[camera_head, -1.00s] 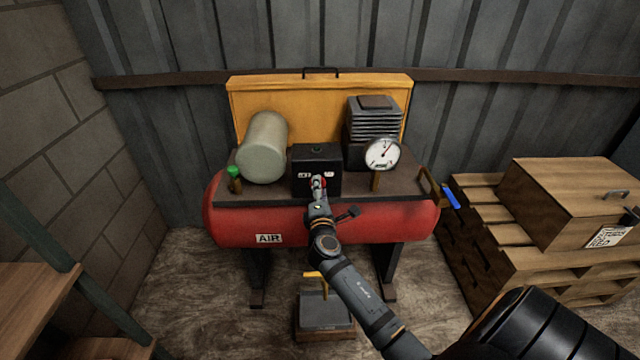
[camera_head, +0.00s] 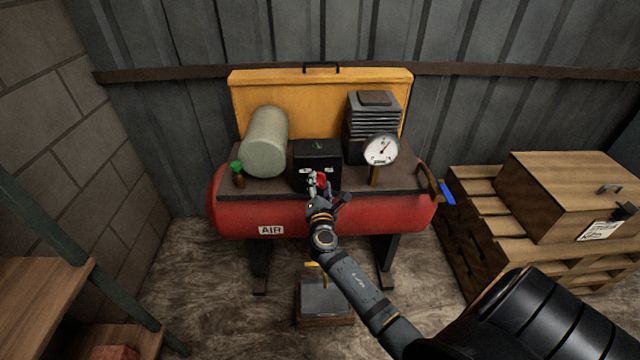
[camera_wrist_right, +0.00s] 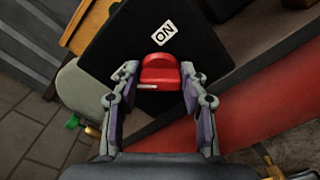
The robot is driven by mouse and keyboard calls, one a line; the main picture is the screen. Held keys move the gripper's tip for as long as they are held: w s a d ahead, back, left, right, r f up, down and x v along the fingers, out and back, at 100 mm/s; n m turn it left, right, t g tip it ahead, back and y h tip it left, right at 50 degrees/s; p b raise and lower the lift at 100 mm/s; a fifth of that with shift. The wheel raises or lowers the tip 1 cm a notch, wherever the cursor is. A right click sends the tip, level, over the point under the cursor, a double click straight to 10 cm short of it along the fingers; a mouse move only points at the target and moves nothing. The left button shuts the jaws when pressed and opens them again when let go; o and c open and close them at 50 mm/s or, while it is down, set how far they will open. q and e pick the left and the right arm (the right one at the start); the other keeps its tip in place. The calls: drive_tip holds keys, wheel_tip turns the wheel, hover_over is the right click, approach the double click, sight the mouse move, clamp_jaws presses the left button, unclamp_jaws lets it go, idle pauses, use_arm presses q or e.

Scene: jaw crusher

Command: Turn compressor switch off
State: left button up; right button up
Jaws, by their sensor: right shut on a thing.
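The compressor (camera_head: 320,219) is a red tank marked AIR. A black switch box (camera_head: 317,155) with a small green lamp on top stands on its deck. The red switch knob (camera_wrist_right: 160,72) is on the box's front face, with an ON label above it in the right wrist view. My right gripper (camera_head: 318,182) is at the box front; in the right wrist view its two fingers (camera_wrist_right: 158,85) are shut on the red knob, one on each side. The arm partly hides the box's lower front. My left gripper is not in view.
A pressure gauge (camera_head: 381,150) stands right of the box and a pale cylinder (camera_head: 266,142) left of it. Wooden pallets with a crate (camera_head: 575,190) stand at the right. A shelf (camera_head: 45,300) is at the lower left.

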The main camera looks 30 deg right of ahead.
idle(0.3)
drive_tip(key=o, duration=1.1)
drive_tip(key=shift+o, duration=0.2)
drive_tip(key=v, duration=1.2)
drive_tip(key=shift+f, duration=0.1)
